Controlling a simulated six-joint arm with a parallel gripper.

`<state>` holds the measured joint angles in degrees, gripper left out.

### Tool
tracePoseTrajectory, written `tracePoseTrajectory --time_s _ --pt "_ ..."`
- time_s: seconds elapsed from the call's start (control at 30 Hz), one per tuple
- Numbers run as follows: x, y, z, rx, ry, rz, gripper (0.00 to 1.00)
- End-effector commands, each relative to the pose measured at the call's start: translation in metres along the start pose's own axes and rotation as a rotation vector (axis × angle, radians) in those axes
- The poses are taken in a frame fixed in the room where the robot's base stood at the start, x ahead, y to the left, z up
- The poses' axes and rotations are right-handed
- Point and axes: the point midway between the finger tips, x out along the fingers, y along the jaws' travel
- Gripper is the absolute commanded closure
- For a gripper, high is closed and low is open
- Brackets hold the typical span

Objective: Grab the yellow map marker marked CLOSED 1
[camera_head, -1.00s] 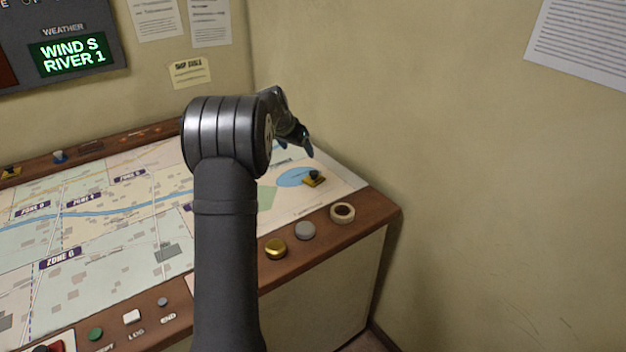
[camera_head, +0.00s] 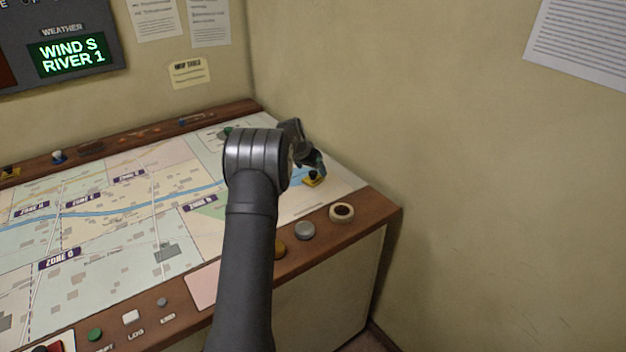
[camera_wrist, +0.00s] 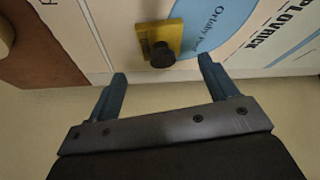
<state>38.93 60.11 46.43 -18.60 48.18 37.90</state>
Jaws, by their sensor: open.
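The yellow map marker (camera_head: 314,181) lies on the map at the right end of the console, by a blue pond shape. In the wrist view the marker (camera_wrist: 170,37) is a yellow square base with a dark round knob; any lettering on it is too small to read. My gripper (camera_head: 318,170) is open and empty, close to the marker in the head view. In the wrist view my gripper's two blue fingers (camera_wrist: 162,82) stand apart, with the marker just beyond the tips and roughly centred between them.
The wall (camera_head: 440,150) rises close on the right. The map around the marker is clear.

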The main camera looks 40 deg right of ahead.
Motion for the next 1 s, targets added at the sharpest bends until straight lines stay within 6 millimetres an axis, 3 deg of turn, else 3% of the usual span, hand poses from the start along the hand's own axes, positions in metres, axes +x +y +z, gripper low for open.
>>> tracePoseTrajectory --time_s 0.3,0.63,0.87,1.0 --pt "0.04 -0.002 -0.001 0.0 0.0 0.001 0.21" --pt "0.045 -0.002 -0.002 0.001 0.001 0.001 0.21" --pt "0.045 -0.002 -0.002 0.001 0.001 0.001 0.67" --pt "0.045 -0.002 -0.002 0.001 0.001 0.001 0.7"
